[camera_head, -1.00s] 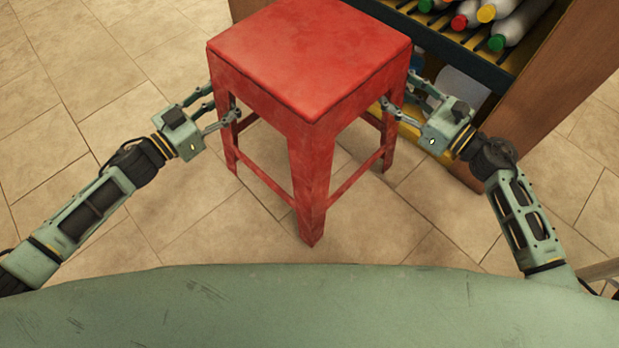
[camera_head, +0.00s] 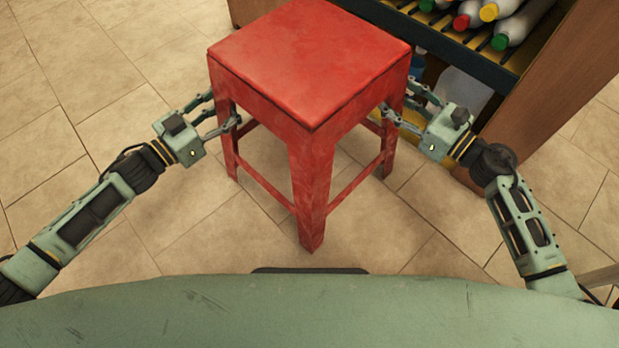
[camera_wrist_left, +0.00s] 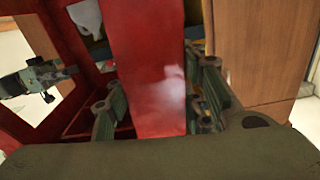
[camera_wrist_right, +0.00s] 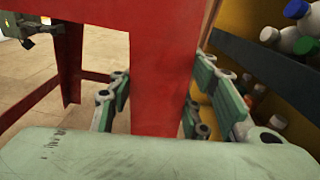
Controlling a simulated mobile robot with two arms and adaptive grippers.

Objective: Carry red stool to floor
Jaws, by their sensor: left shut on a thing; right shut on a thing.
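The red stool (camera_head: 310,60) is upright in the middle of the head view, its square seat on top and its legs below. My left gripper (camera_head: 226,112) is shut on the stool's left leg, just under the seat. In the left wrist view that leg (camera_wrist_left: 150,80) stands between the fingers. My right gripper (camera_head: 394,112) is shut on the right leg, at about the same height. In the right wrist view that leg (camera_wrist_right: 165,70) fills the gap between the fingers. Whether the stool's feet touch the floor (camera_head: 200,220) is hard to tell.
A wooden shelf unit (camera_head: 550,75) stands at the upper right, close behind my right gripper. It holds several bottles with coloured caps (camera_head: 488,13) and a white container (camera_head: 465,90) lower down. The tiled floor is clear to the left and in front of the stool.

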